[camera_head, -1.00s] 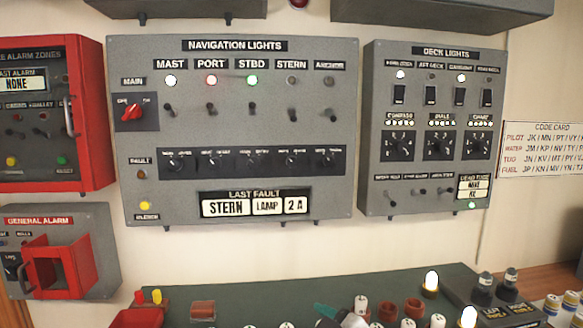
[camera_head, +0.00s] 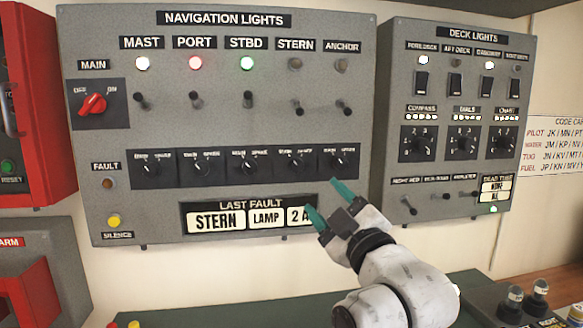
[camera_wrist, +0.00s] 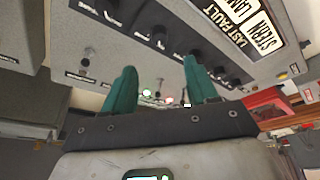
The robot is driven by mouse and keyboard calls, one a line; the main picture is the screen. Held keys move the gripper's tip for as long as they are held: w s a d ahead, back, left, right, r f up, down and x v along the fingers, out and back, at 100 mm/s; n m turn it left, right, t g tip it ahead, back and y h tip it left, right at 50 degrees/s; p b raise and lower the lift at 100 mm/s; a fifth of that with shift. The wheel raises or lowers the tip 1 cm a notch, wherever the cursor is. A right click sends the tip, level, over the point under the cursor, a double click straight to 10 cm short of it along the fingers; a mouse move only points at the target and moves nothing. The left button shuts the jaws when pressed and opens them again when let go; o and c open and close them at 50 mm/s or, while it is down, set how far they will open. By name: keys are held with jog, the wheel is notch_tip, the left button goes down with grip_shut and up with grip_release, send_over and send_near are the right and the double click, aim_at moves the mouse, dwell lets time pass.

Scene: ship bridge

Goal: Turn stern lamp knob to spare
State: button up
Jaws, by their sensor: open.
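The stern lamp knob (camera_head: 296,163) is a small dark rotary knob, fourth from the left in the row under the switches of the grey navigation lights panel (camera_head: 130,215). Its pointer is too small to read surely. My gripper (camera_head: 329,204) has teal fingers, open and empty, below and right of this knob and apart from it in the head view.
The anchor knob (camera_head: 342,163) sits right of the stern knob. Toggle switches (camera_head: 299,109) stick out above the row. The deck lights panel (camera_head: 450,180) is on the right, a red box (camera_head: 45,110) on the left. A dark green desk (camera_head: 200,315) lies below.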

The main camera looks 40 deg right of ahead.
aim_at(298, 168)
jog(key=p+x, duration=0.2)
jog(key=x, duration=0.9)
jog(key=shift+w+d, duration=0.1)
jog(key=shift+w, duration=0.2)
jog(key=shift+c, duration=0.2)
jog(key=c, duration=1)
